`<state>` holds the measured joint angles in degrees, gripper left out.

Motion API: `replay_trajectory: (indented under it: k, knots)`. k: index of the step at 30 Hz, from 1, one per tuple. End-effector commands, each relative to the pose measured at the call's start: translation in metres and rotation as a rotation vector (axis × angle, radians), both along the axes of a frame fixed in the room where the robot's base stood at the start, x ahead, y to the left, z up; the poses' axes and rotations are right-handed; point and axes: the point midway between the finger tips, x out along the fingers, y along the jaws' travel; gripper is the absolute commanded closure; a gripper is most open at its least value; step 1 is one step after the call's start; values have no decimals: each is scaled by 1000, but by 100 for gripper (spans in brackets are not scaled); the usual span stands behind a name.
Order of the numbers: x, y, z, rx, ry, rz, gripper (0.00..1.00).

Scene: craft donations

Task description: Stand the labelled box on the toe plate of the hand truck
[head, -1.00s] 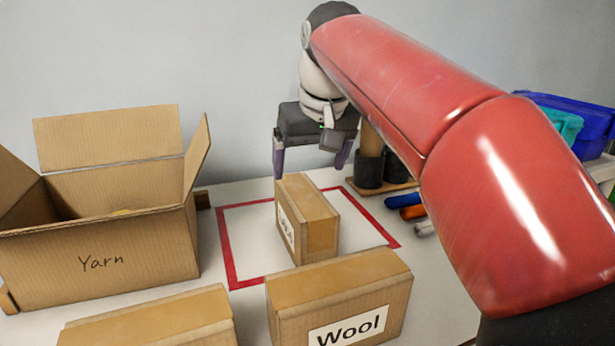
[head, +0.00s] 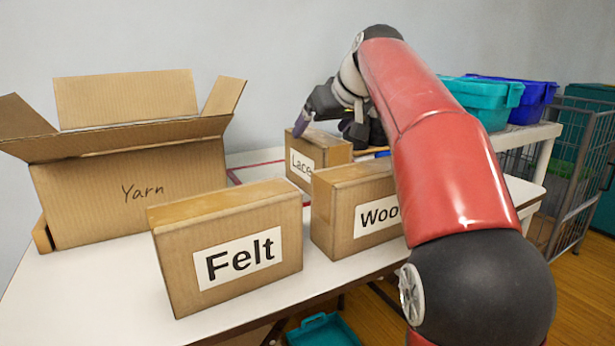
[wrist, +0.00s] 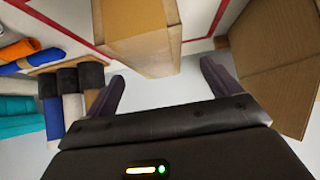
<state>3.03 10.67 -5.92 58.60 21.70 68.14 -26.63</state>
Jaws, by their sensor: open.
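Three closed cardboard boxes with white labels are on the white table in the head view: Felt (head: 230,248) in front, Wool (head: 352,212) partly behind my arm, and Lace (head: 318,160) farther back. My gripper (head: 330,128) is open at the Lace box's far side, fingers pointing down. In the wrist view my gripper (wrist: 158,76) has its fingers apart and empty, with a cardboard box (wrist: 138,35), apparently Lace, just ahead between the fingertip lines. I cannot tell its exact height against the box. I see no hand truck or toe plate.
An open Yarn carton (head: 130,195) stands at the left. Teal (head: 480,98) and blue (head: 530,95) bins sit at the back right, with a wire cage (head: 580,170) beside them. Rolls (wrist: 25,55) lie near my gripper. A teal tray (head: 322,330) is under the table.

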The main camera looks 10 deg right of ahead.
Motion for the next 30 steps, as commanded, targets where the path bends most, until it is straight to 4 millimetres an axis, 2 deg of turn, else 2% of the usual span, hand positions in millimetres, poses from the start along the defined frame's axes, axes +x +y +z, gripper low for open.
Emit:
replay_trajectory:
  k: [10,18,25,30]
  knots:
    - [25,6,-23,0,2,1,11]
    - [52,12,-48,1,2,1,11]
    - [54,13,-49,0,1,1,11]
    - [54,13,-49,0,1,1,32]
